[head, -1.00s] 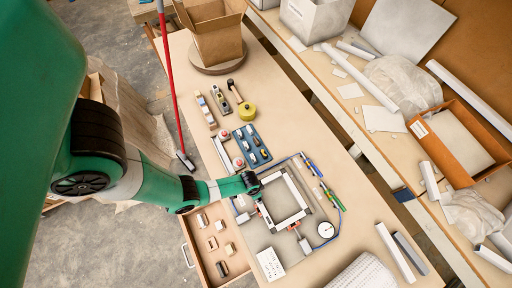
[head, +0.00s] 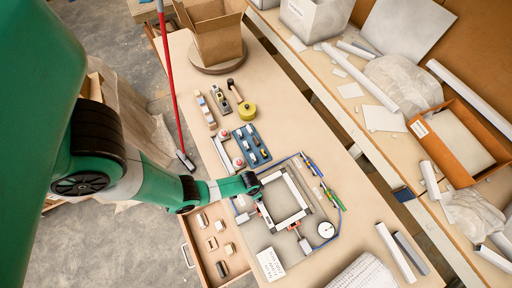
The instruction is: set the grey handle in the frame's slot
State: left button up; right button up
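A square metal frame (head: 306,207) with pale bars lies on a grey plate on the workbench. My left arm comes in from the left, and my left gripper (head: 257,194) is at the frame's left corner, seen from above. Its fingers are too small and too covered by the wrist to tell open from shut, or whether they hold anything. I cannot surely pick out the grey handle. A small grey block with a red part (head: 304,244) sits at the frame's lower edge. The slot is not clear at this size. My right gripper is not in view.
A blue tray (head: 251,145) with small parts lies behind the frame. A blue cord loops around the plate to a round white dial (head: 326,230). Coloured pens (head: 331,197) lie to the right. An open wooden drawer (head: 208,266) sticks out at the front left.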

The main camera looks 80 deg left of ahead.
pick_arm(q)
jog(key=shift+f+b, duration=0.55)
jog(key=shift+f, duration=0.1)
dwell(0.8)
jog(key=o, duration=1)
jog(key=shift+c, duration=0.2)
notch_tip(320, 180, up, 7)
jog(key=p, duration=0.7)
jog(key=shift+r, duration=0.1)
